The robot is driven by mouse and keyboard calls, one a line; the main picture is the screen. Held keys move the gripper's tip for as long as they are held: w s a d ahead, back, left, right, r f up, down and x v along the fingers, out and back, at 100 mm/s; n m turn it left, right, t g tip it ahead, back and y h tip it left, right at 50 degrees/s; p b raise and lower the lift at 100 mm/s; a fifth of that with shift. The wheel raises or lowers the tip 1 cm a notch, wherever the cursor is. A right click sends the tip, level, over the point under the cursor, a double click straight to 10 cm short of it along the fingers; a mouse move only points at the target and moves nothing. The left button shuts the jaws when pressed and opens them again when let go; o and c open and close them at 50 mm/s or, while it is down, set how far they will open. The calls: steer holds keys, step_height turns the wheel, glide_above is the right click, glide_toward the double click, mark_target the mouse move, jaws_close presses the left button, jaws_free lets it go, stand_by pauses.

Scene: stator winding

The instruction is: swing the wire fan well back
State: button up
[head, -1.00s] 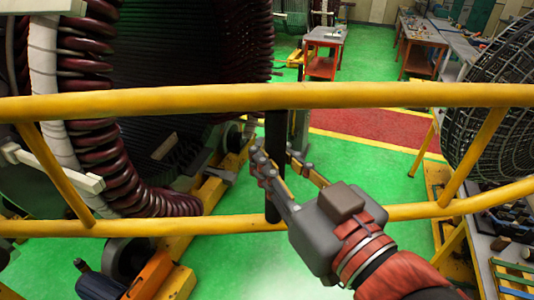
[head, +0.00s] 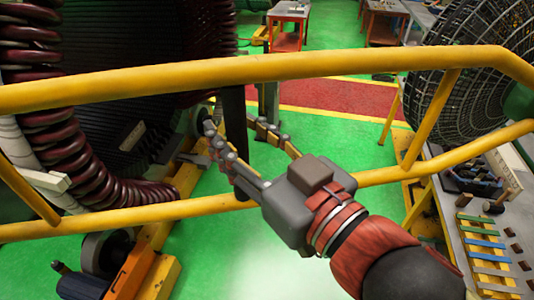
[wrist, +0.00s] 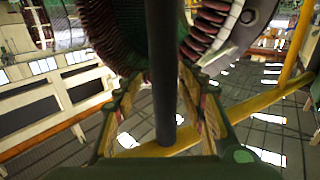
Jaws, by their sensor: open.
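The wire fan (head: 455,85) is a round dark cage at the upper right of the head view, behind the yellow rail; its right part is cut off by the frame. It does not clearly show in the wrist view. My gripper (head: 232,126) is left of the fan, well apart from it, with its fingers spread. A dark upright post (head: 235,125) shows between the fingers. In the wrist view my gripper (wrist: 160,90) has one finger on each side of this post (wrist: 163,70). I cannot tell whether either finger touches it.
A yellow guard rail (head: 270,70) crosses in front, with a lower bar. The big stator with dark red coils (head: 75,150) stands at left. A workbench (head: 480,240) with tools is at right. Green floor and a red walkway (head: 335,97) lie open behind.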

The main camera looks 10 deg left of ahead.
steer(key=v, duration=1.1)
steer(key=shift+s+d, duration=0.2)
stand_by(0.7)
